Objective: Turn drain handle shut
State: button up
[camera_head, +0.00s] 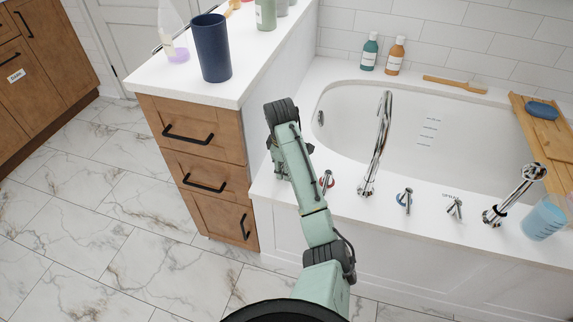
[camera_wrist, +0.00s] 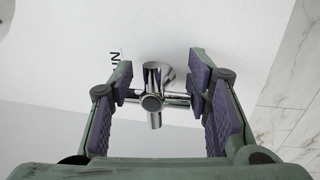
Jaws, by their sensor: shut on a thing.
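The drain handle (camera_wrist: 152,103) is a chrome cross-shaped knob on the white tub deck, seen close up in the wrist view. My gripper (camera_wrist: 157,92) has one purple-padded finger at each side of it. The pads press on the two ends of its crossbar, so the gripper is shut on the handle. Part of a dark printed label shows on the deck beside the left finger, mostly hidden. In the head view my gripper (camera_head: 280,165) is at the left end of the tub deck, and my arm hides the handle there.
A red-ringed tap handle (camera_head: 327,181) stands just right of my arm, then the tall chrome spout (camera_head: 379,150) and a blue-ringed handle (camera_head: 404,198). The wooden drawer cabinet (camera_head: 200,155) stands close on the left. A dark blue cup (camera_head: 213,48) is on its top.

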jog(key=shift+w+r, duration=0.35)
jog(key=shift+w, duration=0.05)
jog(key=o, duration=0.7)
jog(key=shift+o, duration=1.3)
jog(key=shift+f, duration=0.15)
jog(key=shift+o, duration=1.2)
jog(key=shift+s+f, duration=0.1)
notch_tip(320, 180, up, 12)
jog(key=s, duration=0.2)
jog(key=shift+s+a, duration=0.15)
jog(key=shift+a, duration=0.25)
jog(key=shift+f, duration=0.15)
